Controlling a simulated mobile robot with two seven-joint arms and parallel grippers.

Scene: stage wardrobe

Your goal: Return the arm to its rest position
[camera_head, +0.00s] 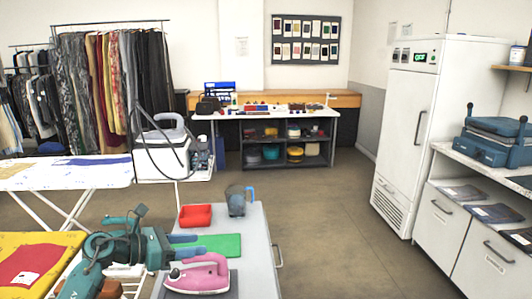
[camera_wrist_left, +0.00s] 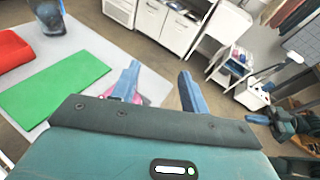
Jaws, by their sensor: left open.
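My left gripper (camera_head: 184,246) is open and empty. It is above the left part of the small grey table (camera_head: 258,255), its fingers pointing right. In the left wrist view its two blue-grey fingers (camera_wrist_left: 158,85) stand apart with nothing between them. A green mat (camera_head: 222,244) lies just beyond the fingers. A pink iron (camera_head: 203,272) stands on a dark pad in front of the gripper, and mostly hides behind a finger in the wrist view. A teal arm part with a blue tip (camera_wrist_left: 268,122), seemingly my right gripper, shows small at the right of the wrist view.
A red tray (camera_head: 195,215) and a grey-blue jug (camera_head: 237,201) stand at the table's back. An ironing board (camera_head: 65,172) is at the left, with a yellow surface (camera_head: 35,247) bearing a red cloth in front. A white cabinet (camera_head: 412,125) stands right; the floor between is free.

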